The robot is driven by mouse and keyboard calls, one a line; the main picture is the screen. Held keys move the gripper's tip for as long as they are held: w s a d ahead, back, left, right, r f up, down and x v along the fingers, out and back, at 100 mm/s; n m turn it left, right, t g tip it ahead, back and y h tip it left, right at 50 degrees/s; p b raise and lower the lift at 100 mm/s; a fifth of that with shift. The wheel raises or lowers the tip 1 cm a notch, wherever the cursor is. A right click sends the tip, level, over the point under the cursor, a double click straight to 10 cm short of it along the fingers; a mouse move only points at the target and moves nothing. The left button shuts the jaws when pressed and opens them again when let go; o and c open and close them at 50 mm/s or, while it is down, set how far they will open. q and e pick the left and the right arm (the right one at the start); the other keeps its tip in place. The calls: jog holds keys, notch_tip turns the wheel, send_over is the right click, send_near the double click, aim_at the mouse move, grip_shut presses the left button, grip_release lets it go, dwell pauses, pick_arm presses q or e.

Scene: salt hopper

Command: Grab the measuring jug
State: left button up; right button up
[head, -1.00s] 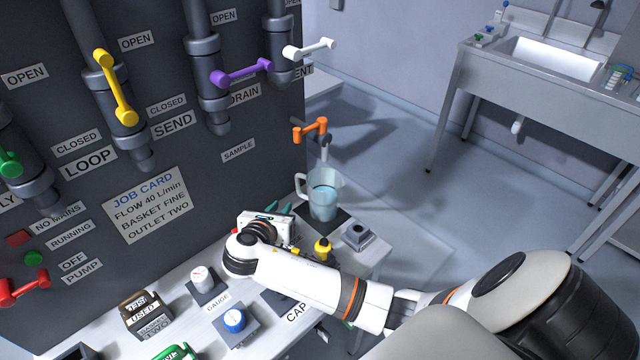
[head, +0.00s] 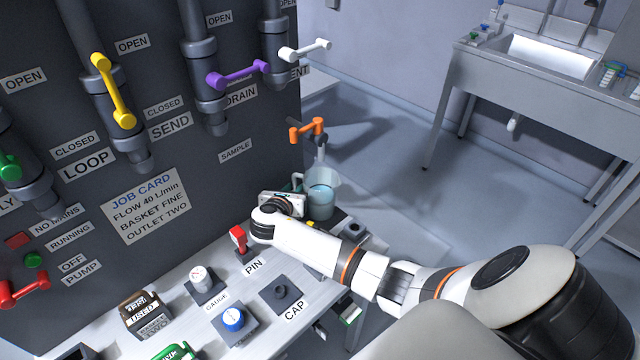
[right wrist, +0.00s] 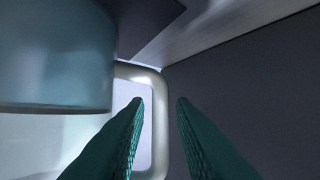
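The measuring jug (head: 321,203) is clear with bluish liquid and stands upright under the orange-handled sample tap, at the far end of the bench. In the right wrist view the jug's body (right wrist: 50,60) fills the left side, and its pale handle (right wrist: 160,110) is a rounded loop. My right gripper (right wrist: 161,100) is open with teal fingers. The left finger overlaps the loop's opening and the right finger lies beyond the handle's outer bar, so the bar shows between them. No contact is visible. In the head view my wrist largely hides the fingers. My left gripper is out of view.
The dark panel with pipes and valve handles rises close to the left of the jug. The orange tap handle (head: 307,129) is above it. A red pin (head: 238,240), a gauge (head: 200,278) and a cap stand (head: 281,289) are on the bench nearer me. Open floor lies right.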

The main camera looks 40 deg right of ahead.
grip_shut()
jog(key=shift+d+r, duration=0.1)
dwell(0.4)
